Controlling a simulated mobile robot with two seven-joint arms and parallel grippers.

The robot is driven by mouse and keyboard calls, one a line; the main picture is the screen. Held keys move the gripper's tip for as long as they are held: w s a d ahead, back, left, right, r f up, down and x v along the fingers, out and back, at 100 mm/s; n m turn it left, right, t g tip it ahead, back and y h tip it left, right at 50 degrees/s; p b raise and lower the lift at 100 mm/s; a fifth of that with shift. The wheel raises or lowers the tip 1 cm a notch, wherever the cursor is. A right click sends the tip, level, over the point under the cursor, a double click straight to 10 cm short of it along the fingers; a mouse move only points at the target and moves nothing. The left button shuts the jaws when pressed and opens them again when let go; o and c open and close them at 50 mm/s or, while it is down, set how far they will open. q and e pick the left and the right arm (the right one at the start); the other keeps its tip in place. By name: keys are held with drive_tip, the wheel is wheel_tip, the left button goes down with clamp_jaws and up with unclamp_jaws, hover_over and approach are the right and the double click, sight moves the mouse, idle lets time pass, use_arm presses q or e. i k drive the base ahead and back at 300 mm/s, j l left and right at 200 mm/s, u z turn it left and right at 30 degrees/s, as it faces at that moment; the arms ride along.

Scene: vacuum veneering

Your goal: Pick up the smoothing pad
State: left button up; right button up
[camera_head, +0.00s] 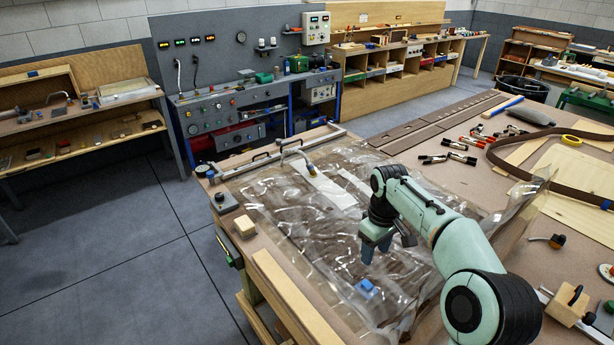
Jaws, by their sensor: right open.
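A small blue block (366,287) lies on the clear plastic film near the front of the bench; it looks like the smoothing pad, though its details are too small to be sure. My right gripper (387,246) points down over the film, just behind and above the blue block in the picture. Its two fingers are apart, with nothing seen between them. The wrinkled clear film (310,235) covers dark boards and pale strips on the bench. My left gripper is not in view.
A pale wooden block (244,226) and a grey block (224,202) sit at the bench's left edge. A wooden strip (295,300) runs along the front left. Red-tipped clamps (460,156) and a curved brown band (530,138) lie at the back right. A brown board (440,122) lies behind the film.

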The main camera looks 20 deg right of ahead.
sight(244, 228)
drive_tip(key=k+j, duration=0.75)
drive_tip(key=j, duration=0.2)
